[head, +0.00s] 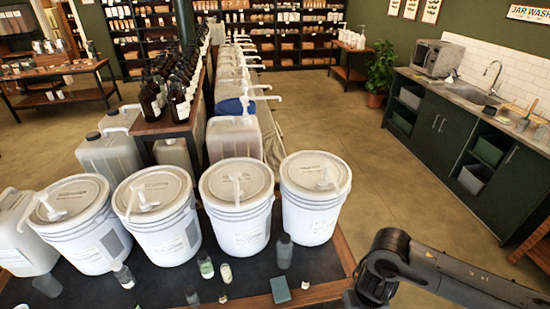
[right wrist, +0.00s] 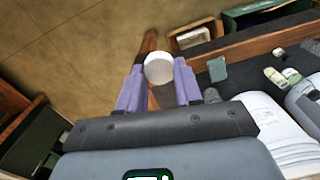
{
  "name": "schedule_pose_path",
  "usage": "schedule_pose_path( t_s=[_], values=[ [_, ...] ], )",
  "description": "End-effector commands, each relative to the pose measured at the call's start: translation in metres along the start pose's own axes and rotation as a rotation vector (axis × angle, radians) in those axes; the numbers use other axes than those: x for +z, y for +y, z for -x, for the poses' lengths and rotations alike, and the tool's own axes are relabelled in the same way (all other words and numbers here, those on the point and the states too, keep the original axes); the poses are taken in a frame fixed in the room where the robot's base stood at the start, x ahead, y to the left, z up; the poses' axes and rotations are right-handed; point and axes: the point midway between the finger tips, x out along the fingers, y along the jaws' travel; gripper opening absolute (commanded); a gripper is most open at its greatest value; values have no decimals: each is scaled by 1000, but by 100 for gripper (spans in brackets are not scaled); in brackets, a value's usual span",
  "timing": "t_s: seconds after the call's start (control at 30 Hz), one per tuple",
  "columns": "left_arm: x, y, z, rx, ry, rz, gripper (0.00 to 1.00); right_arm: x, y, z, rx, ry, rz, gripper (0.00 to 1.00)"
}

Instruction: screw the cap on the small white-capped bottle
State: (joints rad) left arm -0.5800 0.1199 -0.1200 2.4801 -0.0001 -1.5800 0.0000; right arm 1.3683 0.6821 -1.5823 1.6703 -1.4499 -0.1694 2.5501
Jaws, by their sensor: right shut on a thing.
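In the right wrist view my right gripper (right wrist: 158,85) has its two purple fingers closed on a small white-topped thing. Its round white top (right wrist: 159,68) shows between the fingertips. The part below is mostly hidden, so I cannot tell whether it is a loose cap or a capped bottle. In the head view several small bottles stand on the dark tabletop, among them a labelled one (head: 206,266) and a pale one (head: 226,273). I cannot make out which is the white-capped one. My right gripper is out of the head view, and my left gripper is in neither view.
White lidded buckets with pumps (head: 236,210) line the table behind the small bottles. A taller grey bottle (head: 285,251) and a teal block (head: 280,290) stand near the table's right side. A small pale piece (head: 305,285) lies beside the block.

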Motion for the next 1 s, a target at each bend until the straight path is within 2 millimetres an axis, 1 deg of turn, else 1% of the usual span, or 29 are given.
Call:
schedule_pose_path(
  t_s=[0.03, 0.2, 0.3, 0.47, 0.73, 0.77, 0.83, 1.0],
  values=[
    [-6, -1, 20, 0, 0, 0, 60, 3, 0, 20, -1, -1, 0, 7],
    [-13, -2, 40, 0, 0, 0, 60, 9, 0, 40, -2, 1, 0, 7],
    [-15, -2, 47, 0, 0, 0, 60, 11, 0, 47, -2, 1, 0, 7],
    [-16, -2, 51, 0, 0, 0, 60, 13, 0, 50, -2, 2, 0, 7],
    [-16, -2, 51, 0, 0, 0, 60, 13, 0, 50, -2, 2, -1, 7],
    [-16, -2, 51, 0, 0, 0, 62, 13, 0, 50, -2, 2, -1, 7],
    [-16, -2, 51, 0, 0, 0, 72, 13, 0, 50, -2, 2, 0, 7],
    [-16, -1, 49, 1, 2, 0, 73, 13, -1, 48, -2, 2, 13, 7]
  ],
)
